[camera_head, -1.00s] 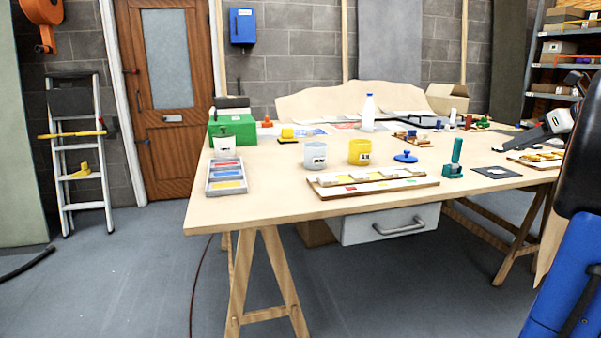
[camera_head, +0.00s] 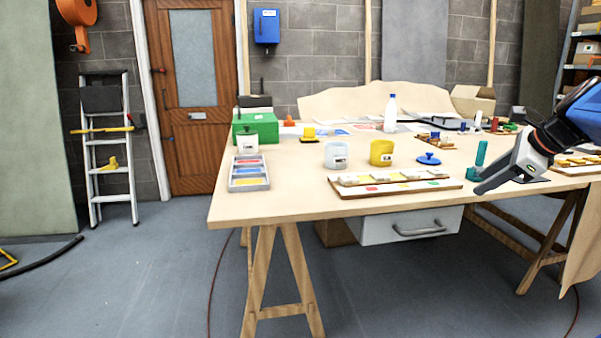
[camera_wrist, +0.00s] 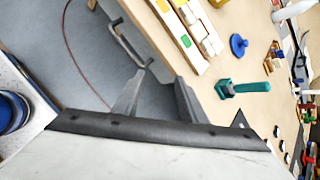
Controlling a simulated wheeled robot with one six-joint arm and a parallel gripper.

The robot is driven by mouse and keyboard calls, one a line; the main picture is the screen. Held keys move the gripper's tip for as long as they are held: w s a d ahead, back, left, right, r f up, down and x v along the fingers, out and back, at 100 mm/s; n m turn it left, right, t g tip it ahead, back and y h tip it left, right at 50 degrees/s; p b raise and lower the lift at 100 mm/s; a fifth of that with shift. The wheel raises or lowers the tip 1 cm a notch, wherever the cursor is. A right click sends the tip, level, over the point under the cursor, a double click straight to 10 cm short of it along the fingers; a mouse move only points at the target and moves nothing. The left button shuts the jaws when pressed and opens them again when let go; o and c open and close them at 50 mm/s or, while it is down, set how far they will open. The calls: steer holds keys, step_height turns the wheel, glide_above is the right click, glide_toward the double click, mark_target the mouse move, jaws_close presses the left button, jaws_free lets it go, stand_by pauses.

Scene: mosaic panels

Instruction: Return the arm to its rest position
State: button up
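My gripper (camera_head: 482,187) shows in the head view at the right, in front of the table's right part, with its fingers pointing down and left. My dark and blue arm comes in from the right edge. In the wrist view the two fingers of my gripper (camera_wrist: 160,82) stand apart, with only floor and table edge between them. Nothing is held. The table (camera_head: 290,190) is below and beyond the gripper. A green stamp-like piece (camera_head: 479,160) stands on it, close beside the gripper in the head view; the wrist view shows it (camera_wrist: 240,88) right of the fingers, apart from them.
A panel with coloured tiles (camera_head: 400,188) lies at the table's front edge. A blue knob-like piece (camera_head: 428,159), a yellow cup (camera_head: 381,153) and a pale cup (camera_head: 336,155) stand behind it. A drawer (camera_head: 400,224) hangs below. Floor (camera_head: 150,275) at the left is clear.

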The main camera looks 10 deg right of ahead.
steer(key=s+a+f+n+g+h, duration=0.1)
steer(key=s+a+f+n+g, duration=0.1)
steer(key=s+a+f+n, duration=0.65)
steer(key=s+a+f+n+g, duration=0.1)
steer(key=s+a+f+n, duration=0.55)
steer(key=a+n, duration=0.4)
steer(key=s+a+f+n, duration=0.4)
steer(key=s+f+n, duration=0.2)
steer(key=f, duration=0.1)
steer(key=shift+s+f+n+h, duration=0.2)
steer(key=shift+s+n+h, duration=0.05)
steer(key=shift+n+h, duration=0.15)
